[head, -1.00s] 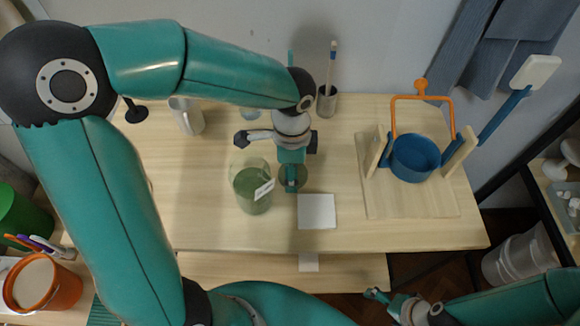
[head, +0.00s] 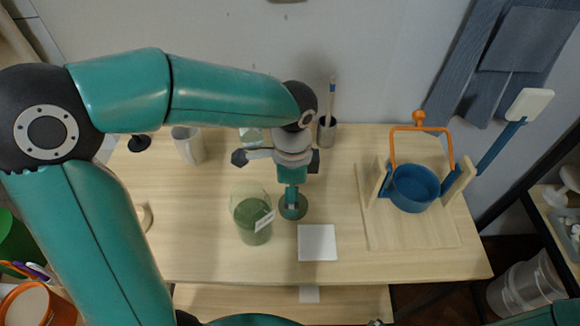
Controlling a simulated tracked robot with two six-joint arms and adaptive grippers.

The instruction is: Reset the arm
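My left arm comes in from the left, and its gripper (head: 292,188) points down over the table. A teal part of it hangs over a small dark green round dish (head: 300,212); I cannot tell whether they touch. Dark and grey gripper parts stick out to both sides, and the finger opening cannot be made out. No held object is clear. My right gripper is not in view; only a teal piece of my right arm shows at the bottom right edge.
Close by on the wooden table (head: 200,255) stand a green translucent labelled jar (head: 252,220) and a white tile (head: 317,243). Behind are a metal cup (head: 188,145) and a pot with a brush (head: 327,133). A blue orange-handled bucket (head: 414,188) sits in a wooden stand at right.

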